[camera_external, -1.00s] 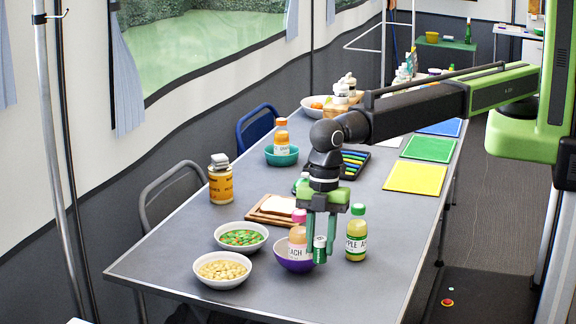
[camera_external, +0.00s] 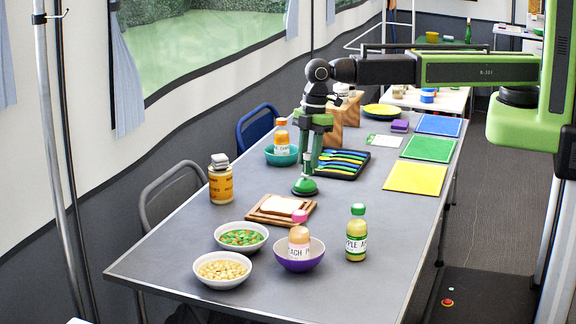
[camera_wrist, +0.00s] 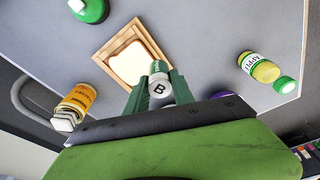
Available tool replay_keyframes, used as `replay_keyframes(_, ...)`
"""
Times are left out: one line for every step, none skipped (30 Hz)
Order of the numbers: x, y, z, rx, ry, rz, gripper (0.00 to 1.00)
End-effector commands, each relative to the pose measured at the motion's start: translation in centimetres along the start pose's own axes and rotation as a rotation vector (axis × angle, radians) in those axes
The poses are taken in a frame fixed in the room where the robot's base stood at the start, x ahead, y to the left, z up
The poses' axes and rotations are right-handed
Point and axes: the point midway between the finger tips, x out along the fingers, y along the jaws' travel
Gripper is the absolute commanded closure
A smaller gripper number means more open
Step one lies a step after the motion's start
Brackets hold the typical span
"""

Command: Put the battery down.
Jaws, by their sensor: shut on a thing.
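My gripper (camera_external: 309,160) points down above the far middle part of the grey table (camera_external: 225,205). The battery is held above the table, in line of sight with the edge of the bread board.
A green domed thing (camera_external: 304,186) stands below my gripper, beside a tray of coloured cutlery (camera_external: 342,163). A bread board (camera_external: 268,219), purple bowl (camera_external: 295,264) with a peach bottle (camera_external: 299,243), apple bottle (camera_external: 356,236) and bowls stand nearer. Bare table lies right of the bread board.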

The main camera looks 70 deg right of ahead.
Motion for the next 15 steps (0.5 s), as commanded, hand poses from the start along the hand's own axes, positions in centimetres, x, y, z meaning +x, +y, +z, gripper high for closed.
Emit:
replay_keyframes(0.4,-0.6,3.6,0.063,0.000,0.010,1.00)
replay_keyframes(0.4,-0.6,5.1,0.102,0.000,0.016,1.00)
replay_keyframes(0.5,-0.7,7.0,0.153,0.000,0.023,1.00)
replay_keyframes(0.5,-0.8,8.3,0.188,0.000,0.029,1.00)
replay_keyframes(0.5,-0.8,9.5,0.222,0.000,0.034,1.00)
replay_keyframes(0.5,-1.0,10.9,0.262,0.000,0.041,1.00)
replay_keyframes(0.5,-1.1,11.9,0.289,-0.001,0.045,1.00)
replay_keyframes(0.5,-1.1,12.7,0.312,-0.001,0.048,1.00)
replay_keyframes(0.4,-1.2,13.6,0.340,-0.001,0.052,1.00)
replay_keyframes(0.4,-1.2,14.1,0.356,-0.001,0.055,1.00)
replay_keyframes(0.4,-1.3,14.5,0.370,-0.001,0.056,1.00)
replay_keyframes(0.4,-1.3,14.9,0.383,-0.001,0.058,1.00)
replay_keyframes(0.3,-1.3,15.1,0.391,-0.001,0.059,1.00)
replay_keyframes(0.3,-1.3,15.2,0.396,-0.001,0.060,1.00)
replay_keyframes(0.3,-1.3,15.3,0.400,-0.001,0.061,1.00)
